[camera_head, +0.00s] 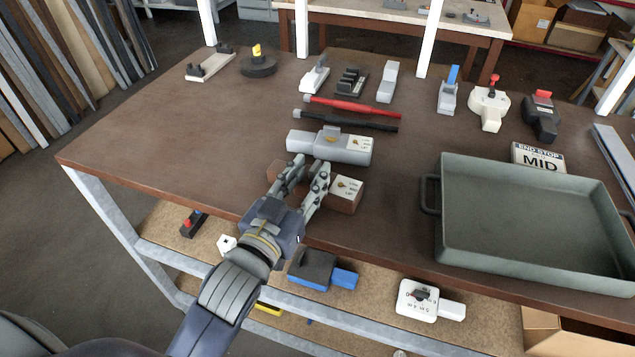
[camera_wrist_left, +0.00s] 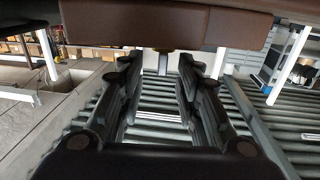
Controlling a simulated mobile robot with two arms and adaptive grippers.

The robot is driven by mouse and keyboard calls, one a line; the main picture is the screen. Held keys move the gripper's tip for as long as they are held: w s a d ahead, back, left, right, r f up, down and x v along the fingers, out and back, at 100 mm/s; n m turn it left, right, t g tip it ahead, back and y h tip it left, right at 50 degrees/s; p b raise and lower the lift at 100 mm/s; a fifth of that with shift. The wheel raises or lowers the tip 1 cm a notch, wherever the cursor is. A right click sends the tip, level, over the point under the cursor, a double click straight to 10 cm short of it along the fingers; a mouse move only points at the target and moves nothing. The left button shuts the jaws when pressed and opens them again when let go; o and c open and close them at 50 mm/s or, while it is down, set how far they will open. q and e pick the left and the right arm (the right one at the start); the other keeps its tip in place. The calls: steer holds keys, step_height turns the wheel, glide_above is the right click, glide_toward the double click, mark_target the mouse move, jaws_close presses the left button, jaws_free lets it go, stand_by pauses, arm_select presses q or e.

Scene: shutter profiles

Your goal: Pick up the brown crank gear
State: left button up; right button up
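The brown crank gear (camera_head: 344,197), a brown block with a white label, lies on the brown table near its front edge. My left gripper (camera_head: 308,168) reaches over it in the head view, with its fingers hiding the middle of the block. In the left wrist view the brown gear body (camera_wrist_left: 165,25) fills the top, with a small brass-coloured part below it. The fingers of my left gripper (camera_wrist_left: 158,68) are spread apart there, with nothing visibly clamped. I cannot tell whether they touch the gear. My right gripper is not in view.
A grey crank gear (camera_head: 308,142) lies just behind the brown one. Red (camera_head: 350,108) and black (camera_head: 345,121) rods lie behind that. A large grey-green tray (camera_head: 530,215) stands at the right. Several other parts line the back. The table's left side is clear.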

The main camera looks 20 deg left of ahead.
arm_select(q)
steer(key=w+p, duration=0.1)
steer(key=w, duration=0.2)
steer(key=shift+w+d, duration=0.15)
steer(key=shift+w, duration=0.2)
steer(key=shift+f, duration=0.1)
jaws_close()
